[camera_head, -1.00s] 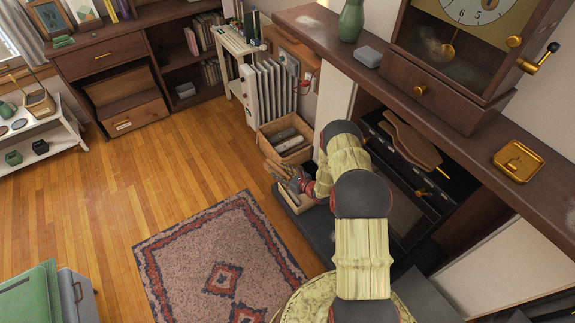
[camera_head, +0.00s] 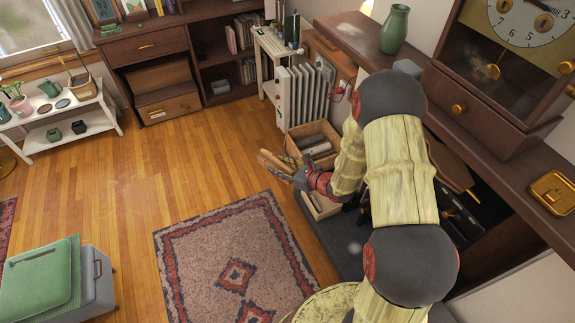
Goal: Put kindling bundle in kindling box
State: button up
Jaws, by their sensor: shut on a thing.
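The kindling bundle (camera_head: 271,158), a small set of brown sticks, is held in my gripper (camera_head: 288,172), which is shut on it. The bundle shows above the wooden floor, left of the two boxes by the fireplace. A low, pale wooden box (camera_head: 318,210) stands on the dark hearth, below and to the right of my gripper, partly hidden by my arm. A larger wooden box (camera_head: 293,145) with grey, log-like pieces stands behind it, near the radiator. I cannot tell for sure which of these is the kindling box.
The white radiator (camera_head: 300,95) stands behind the boxes. The mantel (camera_head: 450,100), with a green vase (camera_head: 395,28) and a clock (camera_head: 520,50), is at the right. A patterned rug (camera_head: 235,265) lies in front. The floor left of my gripper is clear.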

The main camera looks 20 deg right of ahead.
aim_at(321, 202)
jog(key=i+j+z, duration=0.15)
jog(key=i+j, duration=0.6)
